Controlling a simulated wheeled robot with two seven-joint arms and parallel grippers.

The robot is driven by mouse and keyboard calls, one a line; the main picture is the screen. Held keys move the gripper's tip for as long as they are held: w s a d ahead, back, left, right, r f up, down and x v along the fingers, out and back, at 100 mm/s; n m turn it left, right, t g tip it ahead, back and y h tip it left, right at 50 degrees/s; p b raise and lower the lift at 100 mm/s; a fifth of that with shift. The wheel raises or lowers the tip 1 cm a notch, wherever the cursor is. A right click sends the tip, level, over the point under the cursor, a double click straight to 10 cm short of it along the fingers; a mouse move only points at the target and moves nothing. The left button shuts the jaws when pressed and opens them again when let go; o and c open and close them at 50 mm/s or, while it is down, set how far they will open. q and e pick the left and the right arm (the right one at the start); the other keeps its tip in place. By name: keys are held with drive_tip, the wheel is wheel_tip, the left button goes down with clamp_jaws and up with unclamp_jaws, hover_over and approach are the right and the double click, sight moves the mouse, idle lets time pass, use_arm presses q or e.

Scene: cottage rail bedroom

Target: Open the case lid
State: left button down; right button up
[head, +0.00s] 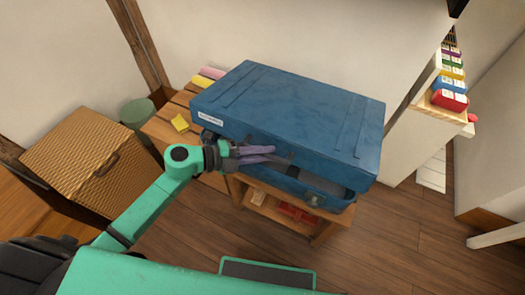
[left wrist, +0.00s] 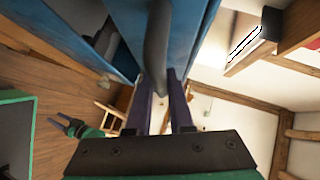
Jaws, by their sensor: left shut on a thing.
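The blue case (head: 322,191) lies on a wooden bench, with its lid (head: 290,112) tilted up a little. A dark gap shows between lid and base along the front, widest at the right. My left gripper (head: 268,155) is at the middle of the lid's front edge, shut on the dark handle (left wrist: 158,45). In the left wrist view the handle runs between the two fingers (left wrist: 167,90). The inside of the case is mostly hidden. My right gripper (left wrist: 66,122) shows small and open at the left of the left wrist view, away from the case.
The wooden bench (head: 160,128) carries a yellow note (head: 180,122) and rolled cloths (head: 208,76) left of the case. A wicker chest (head: 85,150) and a green bin (head: 137,112) stand at the left. A white shelf unit (head: 415,130) with coloured items is at the right. The floor at front right is clear.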

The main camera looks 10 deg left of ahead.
use_arm(q)
drive_tip(key=w+d+r+n+g+y+p, duration=0.1)
drive_tip(key=w+r+p, duration=0.3)
drive_tip(key=r+p, duration=0.3)
drive_tip(key=w+d+r+g+p, duration=0.1)
drive_tip(key=w+r+p, duration=0.3)
drive_tip(key=r+p, duration=0.4)
drive_tip(key=shift+w+d+r+n+y+p, duration=0.2)
drive_tip(key=shift+d+n+y+p, duration=0.15)
drive_tip(key=shift+p, duration=0.4)
